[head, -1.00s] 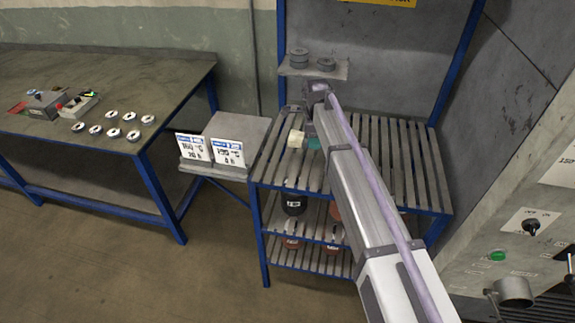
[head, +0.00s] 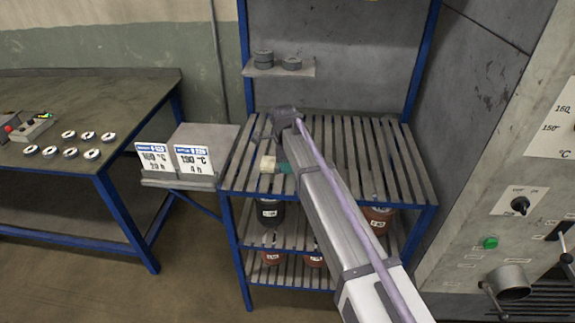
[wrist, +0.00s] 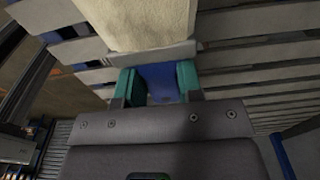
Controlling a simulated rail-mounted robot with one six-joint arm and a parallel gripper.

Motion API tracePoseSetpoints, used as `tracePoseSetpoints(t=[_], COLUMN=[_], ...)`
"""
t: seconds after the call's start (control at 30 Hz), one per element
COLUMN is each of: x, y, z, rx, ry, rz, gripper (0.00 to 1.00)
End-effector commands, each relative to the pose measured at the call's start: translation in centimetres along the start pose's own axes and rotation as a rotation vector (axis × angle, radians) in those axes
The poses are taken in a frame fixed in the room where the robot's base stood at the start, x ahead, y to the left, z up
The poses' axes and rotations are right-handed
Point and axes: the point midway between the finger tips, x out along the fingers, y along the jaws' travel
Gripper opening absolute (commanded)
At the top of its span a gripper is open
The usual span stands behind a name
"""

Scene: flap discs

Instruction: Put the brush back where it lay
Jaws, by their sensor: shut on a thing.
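The brush has a cream bristle block (head: 267,163) that shows just left of my gripper (head: 284,167) in the head view, over the left part of the slatted rack top (head: 375,160). In the wrist view my gripper (wrist: 158,84) has its two teal fingers shut on the blue handle of the brush (wrist: 160,78). The pale bristles (wrist: 138,22) point away from the gripper, past a grey band. Slats lie behind the brush. I cannot tell how far the brush is above them, or whether it touches.
A small wall shelf (head: 305,71) with grey discs is behind the rack. Two temperature cards (head: 193,160) stand on a side stand at left. A workbench (head: 120,95) holds several flap discs. Pots (head: 268,212) stand on lower shelves. A control panel (head: 530,190) is at right.

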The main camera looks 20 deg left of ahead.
Motion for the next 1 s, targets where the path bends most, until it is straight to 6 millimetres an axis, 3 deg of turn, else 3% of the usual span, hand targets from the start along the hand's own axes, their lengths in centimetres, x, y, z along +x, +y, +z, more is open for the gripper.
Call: tracePoseSetpoints(t=[0.27,0.57,0.77,1.0], x=[0.0,-0.4,-3.9,-10.4], y=[0.0,0.0,0.0,0.0], z=[0.0,0.0,-0.1,-0.1], rx=[0.0,0.0,0.0,0.0], ry=[0.0,0.0,0.0,0.0], rz=[0.0,0.0,0.0,0.0], gripper=[0.59,0.59,0.59,0.59])
